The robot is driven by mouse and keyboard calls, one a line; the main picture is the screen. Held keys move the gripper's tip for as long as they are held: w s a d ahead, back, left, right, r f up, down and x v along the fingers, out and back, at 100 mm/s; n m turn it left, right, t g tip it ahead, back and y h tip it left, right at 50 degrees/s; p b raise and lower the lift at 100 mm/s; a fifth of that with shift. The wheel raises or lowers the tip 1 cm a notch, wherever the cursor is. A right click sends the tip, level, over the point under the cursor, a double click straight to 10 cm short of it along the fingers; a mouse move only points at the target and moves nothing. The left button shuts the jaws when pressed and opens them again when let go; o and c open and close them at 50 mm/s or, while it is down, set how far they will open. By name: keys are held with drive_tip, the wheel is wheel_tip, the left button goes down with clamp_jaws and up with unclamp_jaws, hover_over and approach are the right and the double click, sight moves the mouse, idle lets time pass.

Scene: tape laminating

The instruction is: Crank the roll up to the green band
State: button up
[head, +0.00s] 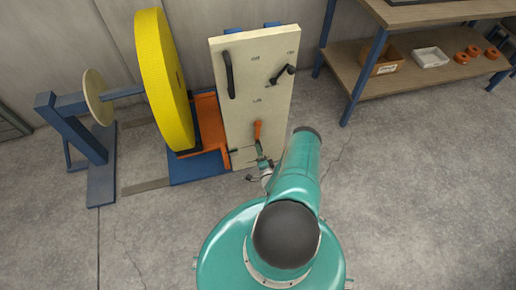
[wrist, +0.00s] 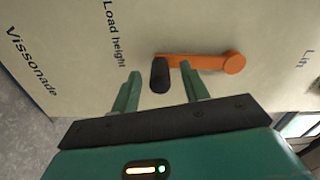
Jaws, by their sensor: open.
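The large yellow roll (head: 163,80) stands upright at the left, beside a cream panel. An orange crank (head: 257,131) is low on the panel. In the wrist view the orange crank arm (wrist: 205,62) lies nearly level, its pivot at the right and a black knob (wrist: 160,76) at its left end. My gripper (head: 260,152) is at the lower part of the panel. In the wrist view my gripper (wrist: 160,74) is open, with one finger on each side of the knob; contact is not visible. I make out no green band in either view.
The cream panel (head: 245,110) also bears a long black handle (head: 228,75) and a black lever (head: 283,73). A blue stand (head: 80,140) is at the left. A shelf (head: 400,75) with boxes and orange rolls is at the right. The floor at the right is clear.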

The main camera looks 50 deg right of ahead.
drive_tip(key=v, duration=1.1)
drive_tip(key=shift+a, duration=0.1)
